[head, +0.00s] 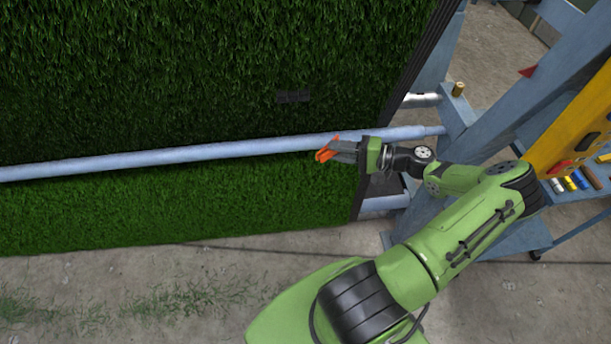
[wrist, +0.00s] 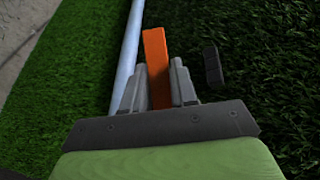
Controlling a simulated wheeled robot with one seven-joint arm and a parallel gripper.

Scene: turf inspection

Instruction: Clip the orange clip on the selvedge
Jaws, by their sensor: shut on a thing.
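My gripper (head: 341,151) is shut on the orange clip (head: 326,153). In the wrist view the clip (wrist: 155,58) sticks out beyond the fingers of my gripper (wrist: 158,85). In the head view, my gripper and the clip are in front of the turf (head: 180,60), by the right part of the pale blue bar. The selvedge (head: 405,85) looks to be the dark strip along the turf's right edge. The clip is apart from it, to its left and lower in the picture.
A pale blue bar (head: 200,151) crosses the turf. A small black piece (head: 293,96) sits on the turf, also in the wrist view (wrist: 212,66). A blue frame (head: 545,85) and a yellow board (head: 575,125) with a black and a red clip stand at right.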

